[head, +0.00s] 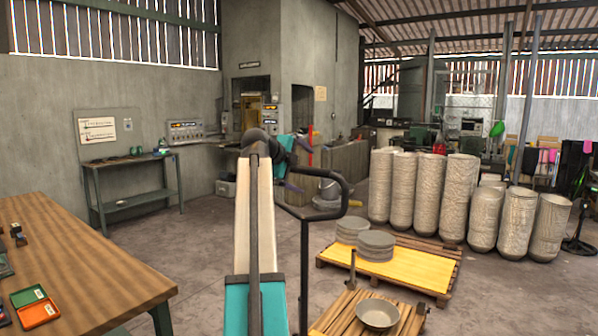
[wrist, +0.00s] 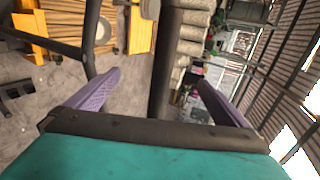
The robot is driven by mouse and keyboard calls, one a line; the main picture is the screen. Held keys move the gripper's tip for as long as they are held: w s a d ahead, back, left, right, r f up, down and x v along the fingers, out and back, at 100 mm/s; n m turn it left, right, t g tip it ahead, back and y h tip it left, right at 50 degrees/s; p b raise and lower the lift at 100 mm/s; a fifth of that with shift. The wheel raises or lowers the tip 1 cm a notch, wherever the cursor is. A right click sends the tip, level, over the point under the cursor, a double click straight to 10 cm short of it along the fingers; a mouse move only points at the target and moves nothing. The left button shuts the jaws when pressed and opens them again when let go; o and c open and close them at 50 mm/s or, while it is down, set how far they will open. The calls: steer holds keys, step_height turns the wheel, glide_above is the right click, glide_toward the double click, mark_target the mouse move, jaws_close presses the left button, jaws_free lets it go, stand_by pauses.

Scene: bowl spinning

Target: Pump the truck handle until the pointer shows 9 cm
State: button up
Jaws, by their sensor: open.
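The truck handle (head: 346,190) is a black loop on a dark upright pole, right of my arm in the head view. In the wrist view a thick dark bar of the handle (wrist: 170,55) runs between the purple fingers; a thinner bent part shows to the left. My gripper (head: 303,160) is at the loop's upper left side in the head view. Its fingers are spread in the wrist view (wrist: 159,77), one on each side of the bar, with gaps. I cannot tell how deep the bar lies between them. I cannot make out the pointer or its scale.
A slatted wooden platform (head: 340,318) with a grey bowl (head: 377,314) is at the front. Behind it, a yellow-topped pallet (head: 415,262) carries stacked grey discs (head: 376,246). Tall bowl stacks (head: 458,200) stand farther back. A wooden table (head: 85,260) is at left. Floor between is clear.

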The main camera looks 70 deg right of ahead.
steer(key=shift+b+x, duration=0.3)
steer(key=shift+x, duration=0.6)
steer(key=c, duration=2.3)
steer(key=shift+a, duration=0.1)
steer(key=shift+w+a+f+b, duration=0.3)
steer(key=shift+w+a, duration=0.3)
steer(key=shift+a, duration=1.75)
steer(key=shift+w+a+f+b, duration=0.25)
steer(key=shift+w+a, duration=0.35)
steer(key=shift+a, duration=1.7)
steer(key=shift+w+a+f+b, duration=0.2)
steer(key=shift+w+a+b, duration=0.3)
steer(key=shift+a, duration=1.85)
steer(key=shift+w, duration=0.1)
